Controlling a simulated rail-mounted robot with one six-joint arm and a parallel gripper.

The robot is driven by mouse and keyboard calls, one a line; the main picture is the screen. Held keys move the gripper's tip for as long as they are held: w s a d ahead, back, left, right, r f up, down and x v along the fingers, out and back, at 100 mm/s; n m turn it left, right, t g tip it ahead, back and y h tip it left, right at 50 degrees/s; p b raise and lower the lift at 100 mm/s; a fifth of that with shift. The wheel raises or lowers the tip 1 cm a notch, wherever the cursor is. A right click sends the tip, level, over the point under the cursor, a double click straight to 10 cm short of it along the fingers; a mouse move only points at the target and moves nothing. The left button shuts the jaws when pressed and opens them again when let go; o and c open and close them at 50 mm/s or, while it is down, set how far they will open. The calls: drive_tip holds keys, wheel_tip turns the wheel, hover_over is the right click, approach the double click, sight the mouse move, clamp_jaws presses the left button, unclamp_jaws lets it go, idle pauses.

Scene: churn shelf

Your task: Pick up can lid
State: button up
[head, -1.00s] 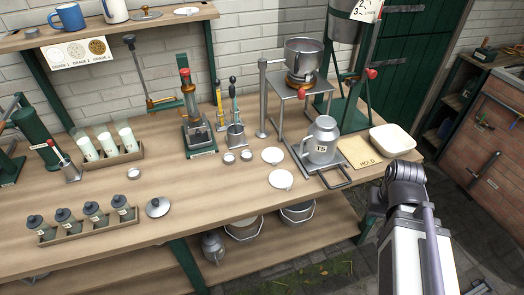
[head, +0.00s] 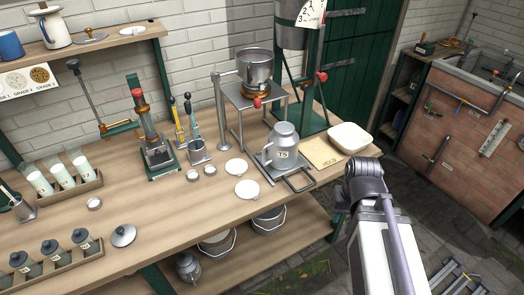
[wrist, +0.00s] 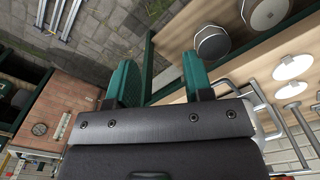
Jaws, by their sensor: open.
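A round grey metal lid with a small knob (head: 123,235) lies on the wooden bench, right of the small dark-capped jars. A similar lid (head: 90,37) lies on the upper shelf; I cannot tell for certain which one is the can lid. A grey metal can marked T5 (head: 284,146) stands on a small platform at the bench's right part. My gripper (wrist: 160,80) shows green fingers spread apart in the wrist view, with nothing between them. It is over the paved floor beside the bench, away from both lids. In the head view my arm hides its fingers.
White discs (head: 247,190) lie on the bench near the can. A white basin (head: 350,138) stands beside the HOLD card (head: 322,153). A lever press (head: 154,150) and a pot on a stand (head: 255,68) rise behind. Bare bench surrounds the grey lid's right side.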

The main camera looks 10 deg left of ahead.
drive_tip(key=o, duration=1)
drive_tip(key=shift+c, duration=0.2)
